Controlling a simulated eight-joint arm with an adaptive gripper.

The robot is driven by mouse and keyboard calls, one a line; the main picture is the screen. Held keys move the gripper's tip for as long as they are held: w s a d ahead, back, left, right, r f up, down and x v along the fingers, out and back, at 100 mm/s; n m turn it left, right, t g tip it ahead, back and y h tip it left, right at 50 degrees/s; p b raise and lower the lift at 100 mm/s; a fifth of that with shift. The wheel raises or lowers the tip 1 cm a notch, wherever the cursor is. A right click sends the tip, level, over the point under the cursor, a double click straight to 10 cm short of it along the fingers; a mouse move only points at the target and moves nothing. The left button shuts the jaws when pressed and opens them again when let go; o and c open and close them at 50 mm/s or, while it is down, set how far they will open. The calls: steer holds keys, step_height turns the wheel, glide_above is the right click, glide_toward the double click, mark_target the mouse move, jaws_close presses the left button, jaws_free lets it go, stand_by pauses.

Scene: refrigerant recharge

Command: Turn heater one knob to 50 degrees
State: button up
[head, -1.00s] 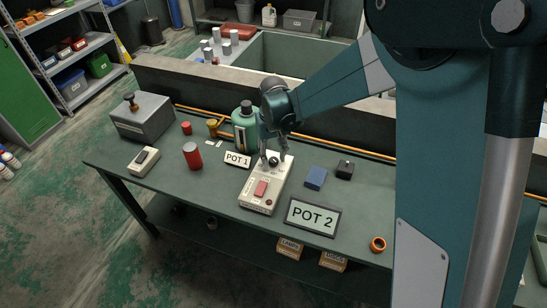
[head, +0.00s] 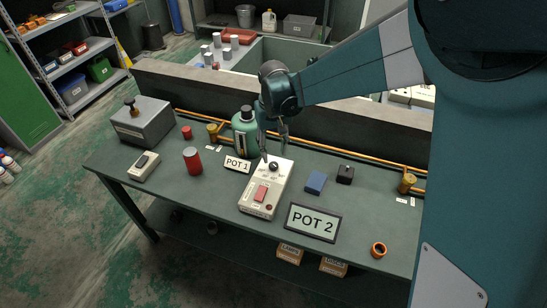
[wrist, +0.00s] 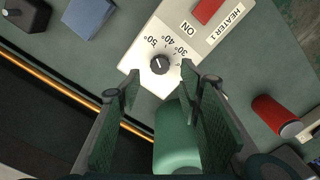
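The heater 1 unit (head: 256,198) is a cream box on the bench with a red switch (head: 261,193). Its black knob (head: 273,166) sits at the far end of the box. In the wrist view the knob (wrist: 160,64) is uncovered, with 30°, 40° and 50° marks beside it. Its short white line appears to point toward the 50° mark (wrist: 152,42), though it is small. My gripper (head: 275,152) is just above and behind the knob, apart from it. In the wrist view my gripper's fingers (wrist: 152,92) are spread wide with nothing between them.
A green bottle (head: 243,134) stands left of my gripper. The POT 1 sign (head: 237,164) and POT 2 sign (head: 312,223) flank the heater. A blue block (head: 316,182) and a black box (head: 345,174) are to its right. A red can (head: 193,160) stands left.

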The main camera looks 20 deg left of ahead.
steer(key=shift+r, duration=2.7)
steer(key=shift+d+r, duration=0.1)
steer(key=s+d+r+m+t, duration=0.15)
steer(key=d+r, duration=0.25)
steer(key=d, duration=0.5)
steer(key=s+d+r+m+t+y, duration=0.15)
steer(key=d+r, duration=0.25)
steer(key=d, duration=0.5)
steer(key=s+d+r, duration=0.3)
steer(key=d+r, duration=0.1)
steer(key=d, duration=0.5)
steer(key=s+d+m+t, duration=0.2)
steer(key=s+d, duration=0.5)
steer(key=d, duration=0.3)
steer(key=s+d+f+m+t+h, duration=0.1)
steer(key=s+d+m+t, duration=0.1)
steer(key=s+d, duration=0.6)
steer(key=shift+s+d+f, duration=0.15)
steer(key=shift+s+d, duration=0.1)
steer(key=shift+d, duration=0.65)
